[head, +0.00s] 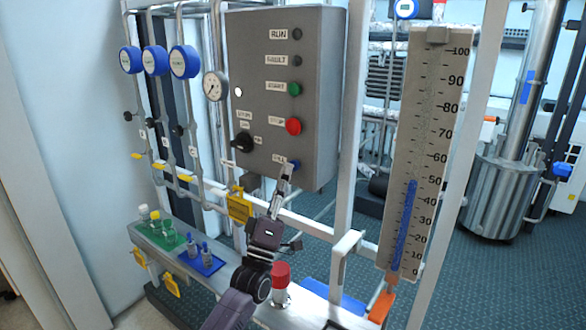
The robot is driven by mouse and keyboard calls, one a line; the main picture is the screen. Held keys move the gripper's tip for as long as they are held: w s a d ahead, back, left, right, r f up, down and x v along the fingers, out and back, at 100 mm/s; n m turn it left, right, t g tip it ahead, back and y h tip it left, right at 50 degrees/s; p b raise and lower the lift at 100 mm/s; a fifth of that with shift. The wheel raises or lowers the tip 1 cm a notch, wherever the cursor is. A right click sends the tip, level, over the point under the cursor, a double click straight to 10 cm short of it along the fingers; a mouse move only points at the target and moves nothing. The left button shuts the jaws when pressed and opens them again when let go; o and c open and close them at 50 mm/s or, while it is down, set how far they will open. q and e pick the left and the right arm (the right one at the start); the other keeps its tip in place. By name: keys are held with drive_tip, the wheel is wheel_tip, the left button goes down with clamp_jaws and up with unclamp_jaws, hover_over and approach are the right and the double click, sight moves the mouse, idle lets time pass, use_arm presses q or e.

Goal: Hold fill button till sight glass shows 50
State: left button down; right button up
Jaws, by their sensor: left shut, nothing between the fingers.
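The sight glass (407,215) is a tall scale board marked 0 to 100 on the right. Its blue column tops out close to the 50 mark, perhaps slightly under it; I cannot read it more exactly. The blue fill button (295,163) is at the bottom right of the grey control panel (262,95), with its label partly covered. My left gripper (288,168) is shut and empty, its fingertips at the blue button and hiding part of it. They look in contact, but I cannot tell how far the button is pressed. My right gripper is not in view.
Above are a red button (293,126), a green button (294,89) and a black selector knob (242,142). Pipes with blue gauges (184,62) stand left. A red-capped part (281,276) and green and blue trays (203,264) sit on the ledge below.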

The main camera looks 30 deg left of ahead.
use_arm(q)
drive_tip(key=shift+w+b, duration=0.35)
drive_tip(key=shift+w, duration=0.1)
idle(0.6)
drive_tip(key=shift+s, duration=0.15)
idle(0.6)
drive_tip(key=shift+s+p, duration=0.4)
drive_tip(key=shift+s, duration=0.35)
drive_tip(key=s, duration=0.1)
drive_tip(key=s+p, duration=0.1)
drive_tip(key=s, duration=0.1)
drive_tip(key=s+p, duration=0.1)
drive_tip(key=s, duration=0.1)
drive_tip(key=shift+a, duration=0.25)
